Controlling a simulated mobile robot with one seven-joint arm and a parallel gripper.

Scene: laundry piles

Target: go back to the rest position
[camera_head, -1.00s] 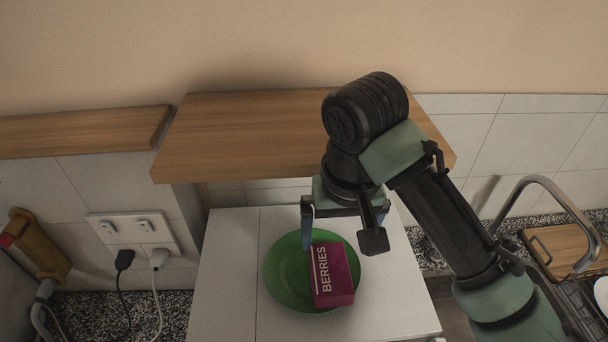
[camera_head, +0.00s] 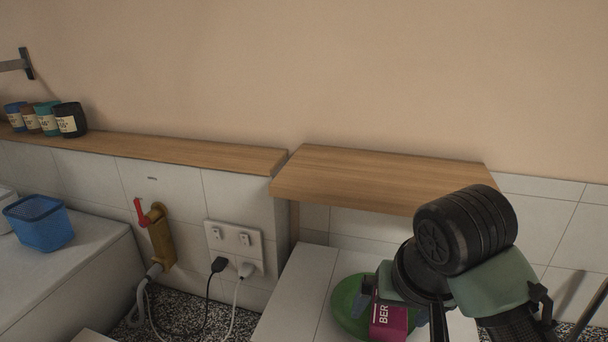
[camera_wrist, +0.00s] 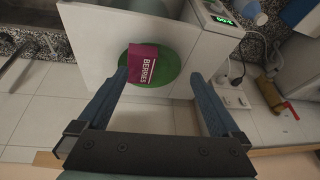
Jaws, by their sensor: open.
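My gripper (camera_wrist: 160,95) is open and empty in the wrist view, its two blue fingers spread apart. Beyond the fingers, a magenta box labelled BERRIES (camera_wrist: 144,66) lies on a round green plate (camera_wrist: 172,68), apart from the fingers. In the head view my gripper is at the lower right, its fingers largely hidden behind my wrist. The berries box (camera_head: 388,322) and the plate (camera_head: 346,301) show partly there, cut off by my arm and the frame edge. The plate rests on a white surface (camera_head: 300,290).
A wooden shelf (camera_head: 380,178) juts from the wall above the white surface. A blue basket (camera_head: 40,222) stands on a white top. A yellow valve (camera_head: 158,235) and a socket plate (camera_head: 234,240) are on the tiled wall.

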